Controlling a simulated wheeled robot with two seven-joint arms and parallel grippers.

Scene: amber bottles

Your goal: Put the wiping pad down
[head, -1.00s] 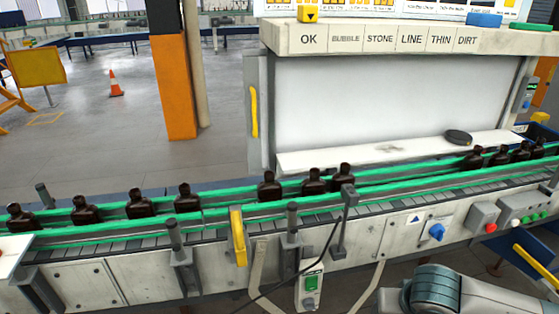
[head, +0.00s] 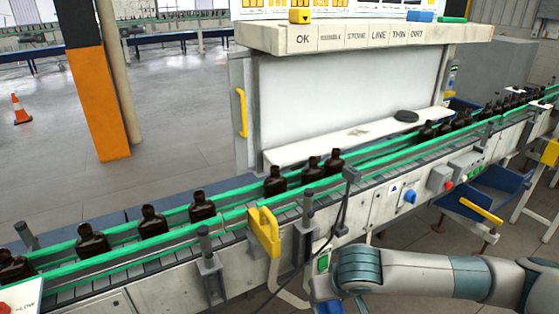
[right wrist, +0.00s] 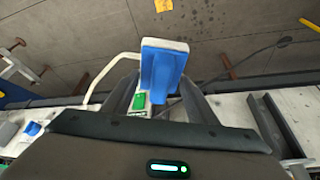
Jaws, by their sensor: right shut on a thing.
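The wiping pad (right wrist: 163,72), a blue block with a whitish layer along its top edge, is in the right wrist view. My right gripper (right wrist: 160,95) is shut on it, one dark finger on each side. The pad is above the level of the grey floor, near the conveyor's front side. In the head view my right arm comes in from the right, in front of the conveyor; its gripper and the pad are out of that view. A white ledge (head: 290,154) under the light panel bears a grey smudge (head: 357,132) and a black disc (head: 405,115). My left gripper is not in view.
Amber bottles (head: 202,206) stand in a row between green rails on the conveyor (head: 140,295). A yellow bracket (head: 264,232) and grey posts stick up at its front side. A control box with a green button (right wrist: 140,101) hangs there. Blue bins (head: 500,180) stand at right.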

